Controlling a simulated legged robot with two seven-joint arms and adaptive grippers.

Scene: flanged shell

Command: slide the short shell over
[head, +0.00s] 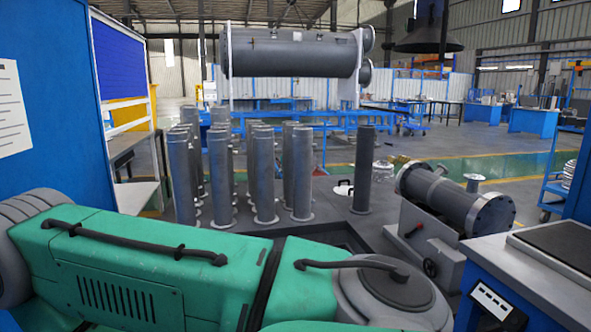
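A short dark grey shell (456,200) with flanges lies on its side at the right. I cannot tell from the picture alone which shell the task means. Neither of my grippers is in view.
A blue cabinet (537,282) fills the lower right. A blue panel (52,99) closes the left. Open floor (508,160) lies behind the short shell.

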